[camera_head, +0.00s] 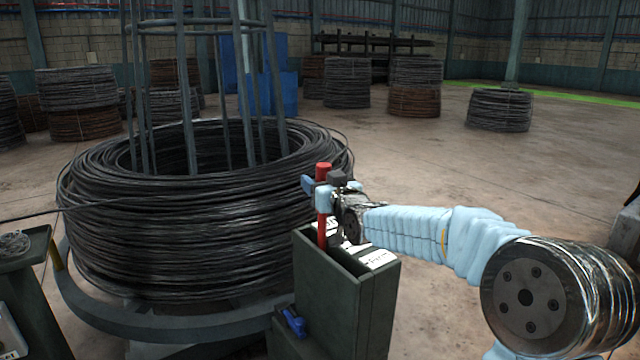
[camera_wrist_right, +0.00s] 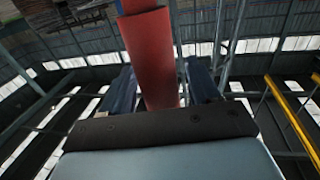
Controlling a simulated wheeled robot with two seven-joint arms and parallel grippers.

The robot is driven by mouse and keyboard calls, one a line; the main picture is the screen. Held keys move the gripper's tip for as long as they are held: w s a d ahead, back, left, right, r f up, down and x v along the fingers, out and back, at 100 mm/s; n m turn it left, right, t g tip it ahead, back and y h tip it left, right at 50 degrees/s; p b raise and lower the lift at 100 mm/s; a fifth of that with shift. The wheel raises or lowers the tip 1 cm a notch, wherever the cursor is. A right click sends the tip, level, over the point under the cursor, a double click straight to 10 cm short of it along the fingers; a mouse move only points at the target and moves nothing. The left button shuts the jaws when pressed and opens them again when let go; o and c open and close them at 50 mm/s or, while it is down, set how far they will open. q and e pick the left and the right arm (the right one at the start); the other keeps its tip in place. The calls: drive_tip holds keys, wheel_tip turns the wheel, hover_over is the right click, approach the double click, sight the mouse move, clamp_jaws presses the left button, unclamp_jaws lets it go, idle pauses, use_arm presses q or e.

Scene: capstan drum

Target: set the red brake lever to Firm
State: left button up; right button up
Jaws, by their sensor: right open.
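The red brake lever (camera_head: 323,228) stands upright out of the slot in the top of a dark green box (camera_head: 335,295). White labels (camera_head: 377,259) lie along the box top; their words are too small to read surely. My right gripper (camera_head: 322,190) is at the upper part of the lever, its fingers on either side of it. In the right wrist view the red lever (camera_wrist_right: 152,60) rises between the two dark fingers (camera_wrist_right: 163,90), which are open around it. My left gripper is not in view.
A large coil of black wire (camera_head: 200,225) on a round base stands just left of the box, with upright metal bars inside it. A blue clip-like object (camera_head: 294,322) is at the box's lower left. A side stand (camera_head: 30,270) is at far left. Open floor lies behind my right arm.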

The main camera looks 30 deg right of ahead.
drive_tip(key=shift+w, duration=0.4)
drive_tip(key=shift+c, duration=0.4)
